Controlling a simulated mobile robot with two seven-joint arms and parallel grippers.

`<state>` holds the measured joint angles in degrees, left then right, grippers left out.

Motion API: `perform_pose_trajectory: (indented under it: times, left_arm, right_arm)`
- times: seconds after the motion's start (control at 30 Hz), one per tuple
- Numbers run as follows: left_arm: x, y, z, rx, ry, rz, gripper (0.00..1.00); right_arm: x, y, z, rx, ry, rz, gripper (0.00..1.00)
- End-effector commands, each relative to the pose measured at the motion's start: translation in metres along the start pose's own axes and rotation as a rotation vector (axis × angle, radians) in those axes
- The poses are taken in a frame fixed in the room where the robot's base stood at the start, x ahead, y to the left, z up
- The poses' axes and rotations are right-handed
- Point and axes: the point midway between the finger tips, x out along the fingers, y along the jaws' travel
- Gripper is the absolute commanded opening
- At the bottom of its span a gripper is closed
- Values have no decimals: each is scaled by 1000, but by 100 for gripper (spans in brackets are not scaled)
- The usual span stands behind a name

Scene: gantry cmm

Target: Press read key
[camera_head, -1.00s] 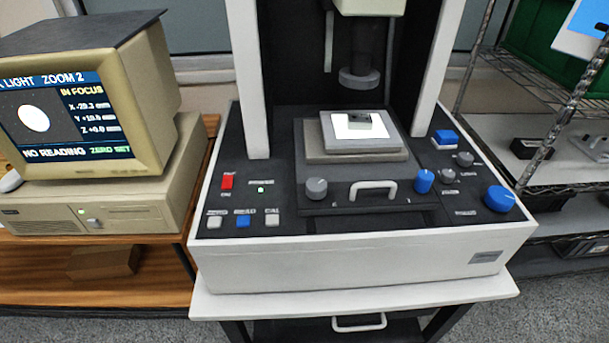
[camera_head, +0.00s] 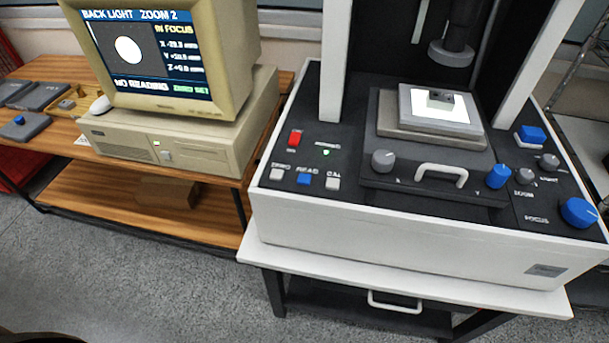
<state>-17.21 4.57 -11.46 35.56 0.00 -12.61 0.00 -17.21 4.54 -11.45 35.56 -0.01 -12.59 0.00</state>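The blue READ key (camera_head: 304,179) sits on the left front of the machine's black panel. It stands between the white ZERO key (camera_head: 277,174) and the white CAL key (camera_head: 333,183). The measuring machine (camera_head: 400,245) has a white front. The monitor (camera_head: 160,55) shows BACK LIGHT, ZOOM 2, IN FOCUS, NO READING and ZERO SET, with a white disc on a dark field. A small grey part (camera_head: 440,96) lies on the lit stage plate (camera_head: 473,121) under the lens (camera_head: 451,52). Neither of my grippers is in view.
A red switch (camera_head: 295,138) and a lit green lamp (camera_head: 326,153) are behind the keys. Grey and blue knobs, including a large blue focus knob (camera_head: 579,212), are at the right. A wooden bench (camera_head: 75,175) is at left. Floor in front is clear.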

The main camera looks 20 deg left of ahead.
Motion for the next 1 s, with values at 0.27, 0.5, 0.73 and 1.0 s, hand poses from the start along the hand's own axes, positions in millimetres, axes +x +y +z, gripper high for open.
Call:
perform_pose_trajectory:
  times: [0.27,0.5,0.73,1.0]
  left_arm:
    - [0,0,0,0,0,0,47]
    - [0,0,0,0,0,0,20]
    - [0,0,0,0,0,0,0]
    - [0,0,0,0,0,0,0]
  right_arm:
    - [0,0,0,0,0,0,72]
    - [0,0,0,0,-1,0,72]
    - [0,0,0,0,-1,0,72]
    - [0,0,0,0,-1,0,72]
